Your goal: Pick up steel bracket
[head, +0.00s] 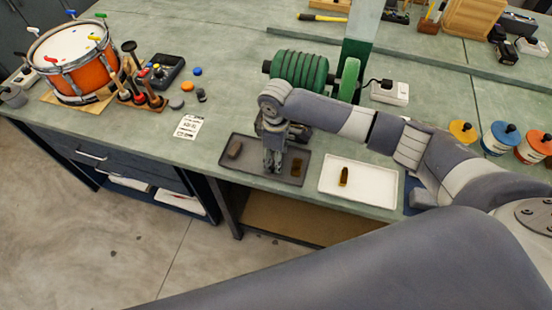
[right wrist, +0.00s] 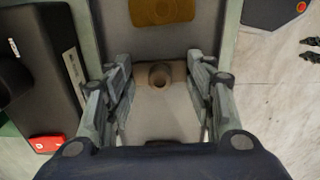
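My right gripper (head: 273,168) points down over the dark tray (head: 222,156) on the bench. In the right wrist view its fingers (right wrist: 160,75) stand apart, open. A grey-tan piece with a round hole, which looks like the steel bracket (right wrist: 161,103), lies between and below them. I cannot tell whether the fingers touch it. In the head view the gripper hides this piece. A brass-coloured part (head: 296,167) lies right of the gripper in the same tray and shows at the top of the wrist view (right wrist: 161,11). My left gripper is not in view.
A brownish block (head: 234,149) lies at the dark tray's left end. A white tray (head: 375,186) with a brass-coloured part (head: 344,176) stands to its right. A green ribbed roll (head: 300,68) stands behind. A drum (head: 70,55) and tools stand left; a paper card (head: 189,126) lies nearer.

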